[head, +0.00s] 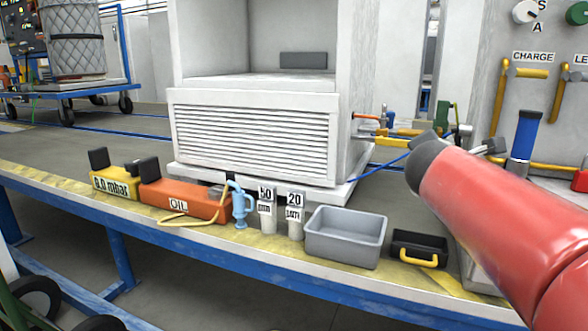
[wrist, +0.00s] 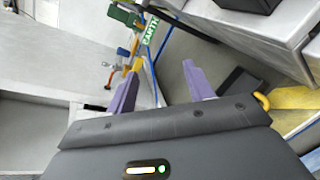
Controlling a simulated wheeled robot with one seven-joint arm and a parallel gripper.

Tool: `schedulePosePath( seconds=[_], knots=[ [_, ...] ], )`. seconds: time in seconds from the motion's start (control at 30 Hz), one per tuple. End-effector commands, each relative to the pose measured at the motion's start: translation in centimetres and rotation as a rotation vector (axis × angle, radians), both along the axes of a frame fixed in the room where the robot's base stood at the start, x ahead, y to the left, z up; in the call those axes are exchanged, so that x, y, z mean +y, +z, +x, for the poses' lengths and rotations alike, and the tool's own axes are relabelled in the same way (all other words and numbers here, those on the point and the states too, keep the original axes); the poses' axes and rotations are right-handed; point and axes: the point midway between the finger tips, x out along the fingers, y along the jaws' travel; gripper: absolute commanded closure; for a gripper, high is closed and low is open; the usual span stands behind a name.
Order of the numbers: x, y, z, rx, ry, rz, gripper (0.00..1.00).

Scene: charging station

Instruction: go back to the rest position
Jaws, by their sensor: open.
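My gripper (wrist: 160,84) shows in the wrist view with its two purple fingers spread apart. Nothing is held between them. Beyond the fingertips are a green block with an EARTH label (wrist: 149,38), yellow and orange fittings (wrist: 128,58) and a blue cable (wrist: 153,75). The fingers appear apart from these, though the exact gap cannot be told. In the head view my red arm reaches in from the lower right toward the fittings beside the white cabinet (head: 250,135). It hides most of the gripper there.
A CHARGE panel (head: 535,100) stands right.

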Motion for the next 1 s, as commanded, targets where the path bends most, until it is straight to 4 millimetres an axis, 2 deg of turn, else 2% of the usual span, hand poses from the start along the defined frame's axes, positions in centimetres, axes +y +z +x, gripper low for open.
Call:
schedulePosePath(
  seconds=[0.17,0.3,0.4,0.5,0.73,0.8,1.0],
  knots=[
    [1.1,-5.7,-6.4,-0.06,-0.176,0.49,0.48],
    [3.6,-12.4,-13.2,-0.091,-0.418,0.983,0.48],
    [5.7,-16.3,-17.0,-0.095,-0.586,1.25,0.48],
    [7.7,-19.5,-20.3,-0.087,-0.742,1.455,0.48],
    [12.4,-24.9,-26.5,-0.051,-1.089,1.807,0.48],
    [12.2,-22.1,-26.1,-0.054,-1.085,1.804,0.48],
    [12.2,-17.6,-26.1,-0.054,-1.081,1.8,0.48]
  ],
)
